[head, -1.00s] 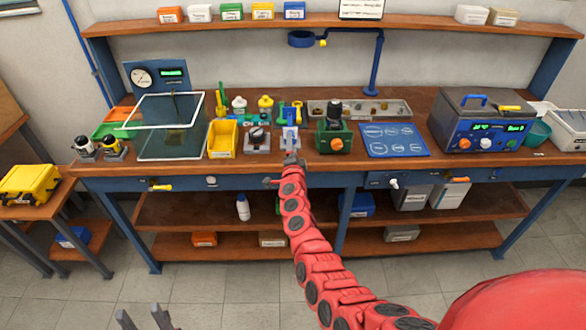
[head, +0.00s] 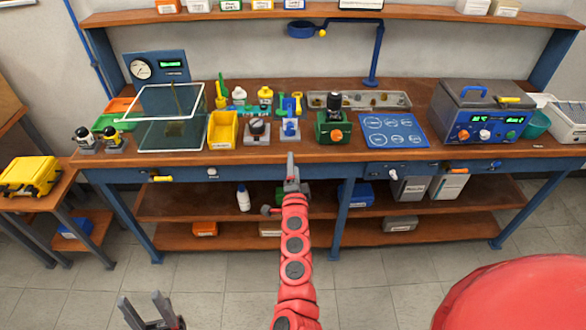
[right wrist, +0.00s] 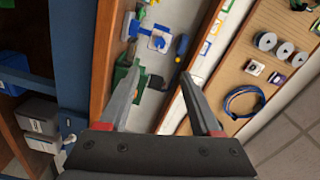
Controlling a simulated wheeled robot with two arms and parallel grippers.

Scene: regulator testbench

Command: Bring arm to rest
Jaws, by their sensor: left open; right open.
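My right arm (head: 296,245) is red and reaches up the middle of the head view. Its gripper (head: 291,165) appears just in front of the bench's front edge, below a small blue fixture (head: 290,128). In the right wrist view its two fingers (right wrist: 160,73) are spread with nothing between them. The blue fixture also shows there, on a white base (right wrist: 157,41). My left gripper (head: 141,299) is at the bottom left of the head view, low over the floor, open and empty.
The workbench (head: 215,165) carries a yellow bin (head: 222,130), a green device (head: 333,127), a blue mat (head: 392,131) and a blue-grey bath (head: 484,115). A lower shelf (head: 325,205) holds boxes and a bottle. A side table with a yellow case (head: 30,176) stands left. Open floor lies in front.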

